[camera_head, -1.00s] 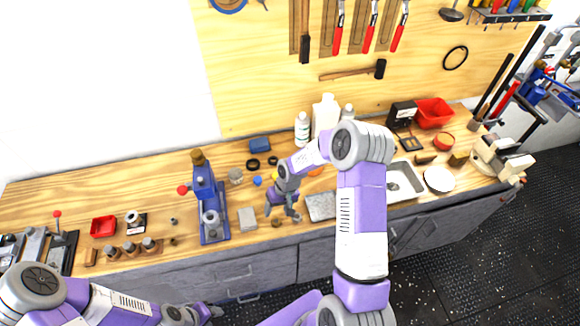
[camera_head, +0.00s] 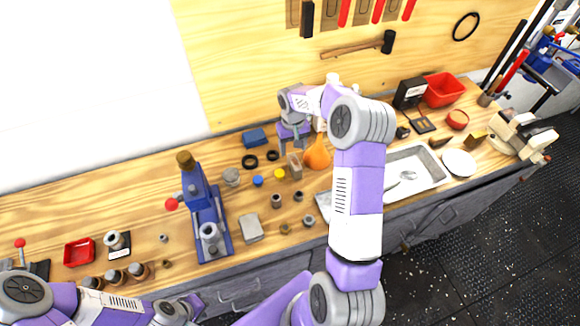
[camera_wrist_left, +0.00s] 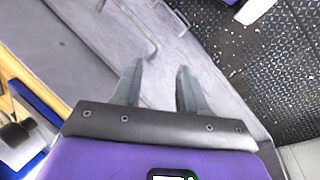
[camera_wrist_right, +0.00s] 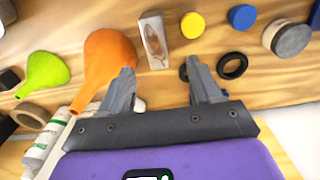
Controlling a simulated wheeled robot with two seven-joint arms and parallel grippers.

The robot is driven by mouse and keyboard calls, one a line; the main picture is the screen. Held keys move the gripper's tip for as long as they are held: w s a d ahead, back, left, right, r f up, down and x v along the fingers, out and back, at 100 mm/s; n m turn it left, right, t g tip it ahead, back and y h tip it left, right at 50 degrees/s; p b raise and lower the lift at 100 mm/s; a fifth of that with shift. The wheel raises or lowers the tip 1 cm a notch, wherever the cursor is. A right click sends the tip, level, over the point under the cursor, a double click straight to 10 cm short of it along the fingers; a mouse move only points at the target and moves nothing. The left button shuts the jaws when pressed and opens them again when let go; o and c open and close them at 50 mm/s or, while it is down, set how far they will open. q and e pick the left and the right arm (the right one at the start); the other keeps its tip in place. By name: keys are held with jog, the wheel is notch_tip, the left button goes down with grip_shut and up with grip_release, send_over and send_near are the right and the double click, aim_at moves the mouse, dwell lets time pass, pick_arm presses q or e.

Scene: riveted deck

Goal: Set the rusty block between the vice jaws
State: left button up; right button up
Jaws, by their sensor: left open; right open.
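The rusty block (camera_head: 295,165), a small grey block with a rust-brown patch, stands on the wooden bench. It also shows in the right wrist view (camera_wrist_right: 153,40), just beyond and between the fingertips. My right gripper (camera_head: 294,146) is open and empty, on the wall side of the block; the right wrist view shows its spread fingers (camera_wrist_right: 160,68). A cream-coloured vice (camera_head: 522,137) appears to stand at the bench's far right corner; its jaw gap is hard to make out. My left gripper (camera_head: 196,308) is open and empty by the bench front, over the floor side (camera_wrist_left: 160,80).
An orange funnel (camera_head: 317,153) stands right beside the block. Yellow (camera_head: 280,174) and blue (camera_head: 258,181) caps and black rings lie left. A blue press (camera_head: 207,215) stands further left. A metal tray (camera_head: 415,170) and white plate (camera_head: 459,163) lie between block and vice.

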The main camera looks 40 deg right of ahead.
aim_at(295, 161)
jog(key=shift+f, duration=0.5)
jog(key=shift+s+f, duration=0.4)
jog(key=shift+f, duration=0.2)
notch_tip(295, 161, down, 5)
jog(key=shift+d, duration=0.15)
grip_shut()
